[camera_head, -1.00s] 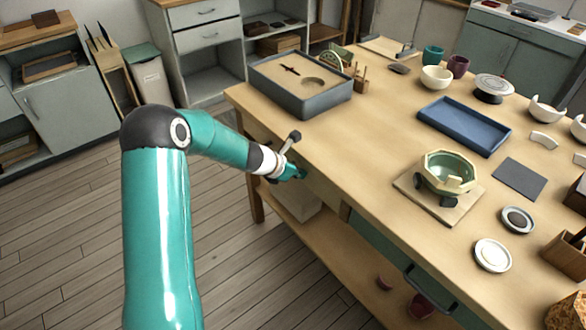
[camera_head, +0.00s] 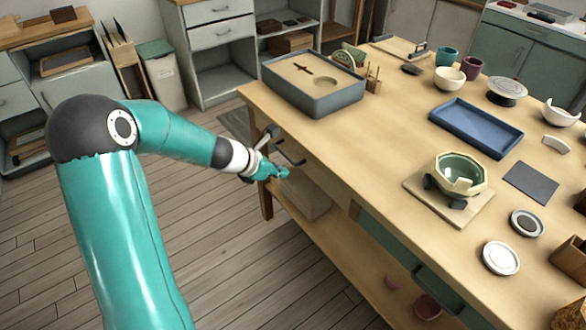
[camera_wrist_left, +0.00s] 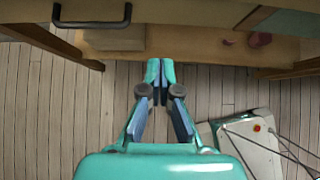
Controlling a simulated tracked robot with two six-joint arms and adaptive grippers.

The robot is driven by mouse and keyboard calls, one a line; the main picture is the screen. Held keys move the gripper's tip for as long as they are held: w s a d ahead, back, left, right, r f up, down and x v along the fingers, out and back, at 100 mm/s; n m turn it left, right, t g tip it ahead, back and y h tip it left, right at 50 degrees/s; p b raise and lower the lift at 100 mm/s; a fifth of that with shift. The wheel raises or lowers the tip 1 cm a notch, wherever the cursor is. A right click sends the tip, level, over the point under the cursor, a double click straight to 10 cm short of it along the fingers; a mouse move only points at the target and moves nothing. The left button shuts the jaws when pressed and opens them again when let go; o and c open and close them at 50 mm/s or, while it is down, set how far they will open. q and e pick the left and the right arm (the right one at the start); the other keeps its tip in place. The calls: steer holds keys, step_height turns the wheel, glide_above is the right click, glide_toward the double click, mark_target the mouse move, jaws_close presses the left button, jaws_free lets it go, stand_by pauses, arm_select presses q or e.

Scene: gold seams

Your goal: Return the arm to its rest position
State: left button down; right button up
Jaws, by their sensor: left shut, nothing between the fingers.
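My left arm comes in from the left in the head view. Its gripper (camera_head: 282,172) is beside the near left edge of the workbench (camera_head: 385,150), below the tabletop and close to a dark drawer handle (camera_head: 290,155). In the left wrist view the gripper (camera_wrist_left: 160,70) points toward the bench's lower shelf, over the wooden floor. Its teal fingertips are together and hold nothing. My right gripper is not in view.
On the bench stand a grey sand tray (camera_head: 315,100), a blue tray (camera_head: 476,128) and a bowl with a broken rim (camera_head: 459,174) on a wooden board. A lower shelf (camera_head: 345,250) runs under the bench. The floor (camera_head: 225,255) near my arm is clear.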

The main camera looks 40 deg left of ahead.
arm_select(q)
steer(key=s+d+f+m+g+h+p, duration=0.1)
steer(key=d+f+m+g+h+p, duration=0.25)
steer(key=d, duration=0.95)
steer(key=s+d+f+m+g+p, duration=0.1)
steer(key=s+d+f+m, duration=0.2)
steer(key=m, duration=0.6)
steer(key=s+d+f+m+g+y+p, duration=0.1)
steer(key=s+d+f+m+g+p, duration=0.1)
steer(key=s+d+f+m, duration=0.2)
steer(key=s+d+f+m+g+p, duration=0.1)
steer(key=s+d+f+m, duration=0.3)
steer(key=s+d+m, duration=0.4)
steer(key=s+m+p, duration=0.1)
steer(key=s+m, duration=0.2)
steer(key=m, duration=0.3)
steer(key=shift+s+d+m+g, duration=0.35)
steer(key=shift+s, duration=0.05)
